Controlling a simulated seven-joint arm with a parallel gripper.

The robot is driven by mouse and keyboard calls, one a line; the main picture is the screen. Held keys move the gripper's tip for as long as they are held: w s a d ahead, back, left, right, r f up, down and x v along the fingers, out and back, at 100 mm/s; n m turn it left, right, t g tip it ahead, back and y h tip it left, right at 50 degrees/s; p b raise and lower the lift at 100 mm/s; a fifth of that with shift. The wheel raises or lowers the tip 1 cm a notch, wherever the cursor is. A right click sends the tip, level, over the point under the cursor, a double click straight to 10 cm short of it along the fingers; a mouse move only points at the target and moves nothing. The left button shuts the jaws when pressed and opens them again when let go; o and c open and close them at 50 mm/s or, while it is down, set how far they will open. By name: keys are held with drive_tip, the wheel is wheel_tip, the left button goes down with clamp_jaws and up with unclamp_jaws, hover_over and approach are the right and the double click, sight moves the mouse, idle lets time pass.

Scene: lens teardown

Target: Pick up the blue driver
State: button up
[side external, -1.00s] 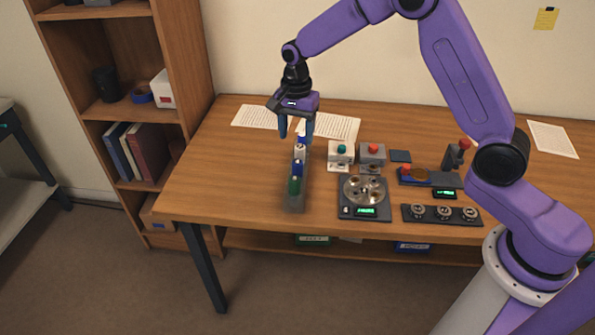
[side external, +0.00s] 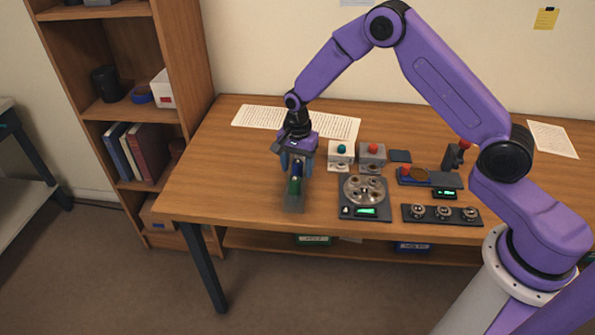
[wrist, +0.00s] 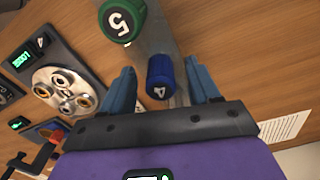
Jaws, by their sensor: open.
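The blue driver (side external: 297,169) stands in a grey rack (side external: 293,205) on the left part of the table. In the wrist view its dark blue cap (wrist: 160,77) carries the number 4. My gripper (side external: 296,163) is over the rack, pointing down. Its two blue fingers are apart, one on each side of the blue driver, and the jaws are open. I cannot tell whether either finger touches the driver. My gripper hides the rear part of the rack in the side view.
A green driver (side external: 295,187) marked 5 stands close in front of the blue one. A dark fixture with a round metal plate (side external: 364,189) is to the right. Two boxes with a teal button (side external: 342,149) and red button (side external: 373,148) stand behind it. The table left of the rack is clear.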

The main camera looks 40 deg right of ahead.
drive_tip(key=c, duration=1.1)
drive_tip(key=shift+o, duration=0.2)
drive_tip(key=shift+r, duration=0.1)
